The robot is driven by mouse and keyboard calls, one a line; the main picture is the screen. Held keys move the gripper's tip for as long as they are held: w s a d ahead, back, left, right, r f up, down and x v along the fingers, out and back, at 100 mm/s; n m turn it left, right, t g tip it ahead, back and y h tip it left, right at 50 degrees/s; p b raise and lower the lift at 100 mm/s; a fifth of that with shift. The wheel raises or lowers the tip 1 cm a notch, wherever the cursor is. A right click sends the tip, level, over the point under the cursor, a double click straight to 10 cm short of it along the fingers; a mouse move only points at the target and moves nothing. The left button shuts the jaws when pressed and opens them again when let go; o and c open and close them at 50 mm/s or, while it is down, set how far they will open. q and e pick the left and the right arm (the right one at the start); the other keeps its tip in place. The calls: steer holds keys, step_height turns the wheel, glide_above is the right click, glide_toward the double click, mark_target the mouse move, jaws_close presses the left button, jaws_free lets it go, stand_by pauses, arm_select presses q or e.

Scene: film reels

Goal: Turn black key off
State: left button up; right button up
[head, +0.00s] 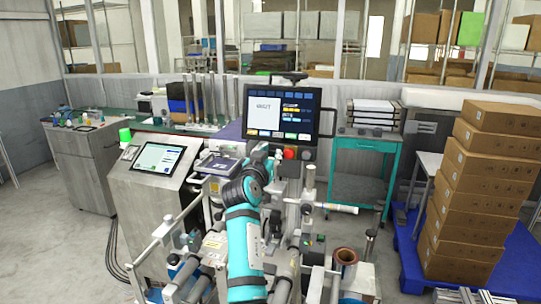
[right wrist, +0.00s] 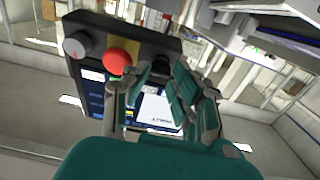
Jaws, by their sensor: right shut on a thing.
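The black key (right wrist: 160,67) shows in the right wrist view on the dark control panel (right wrist: 97,28), to the right of a red button (right wrist: 118,62). My right gripper (right wrist: 163,80) has its fingers on both sides of the key and is shut on it. The fingers hide part of the key, and I cannot read its turn position. In the head view my right gripper (head: 270,152) is at the panel just below the monitor (head: 279,113), left of the red button (head: 289,154). The key is hidden there. My left gripper is not in view.
A grey knob (right wrist: 76,46) sits left of the red button in the right wrist view. In the head view, machine rollers and bars surround my right arm. A teal cart (head: 362,144) and stacked boxes (head: 478,180) stand to the right.

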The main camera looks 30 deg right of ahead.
jaws_close()
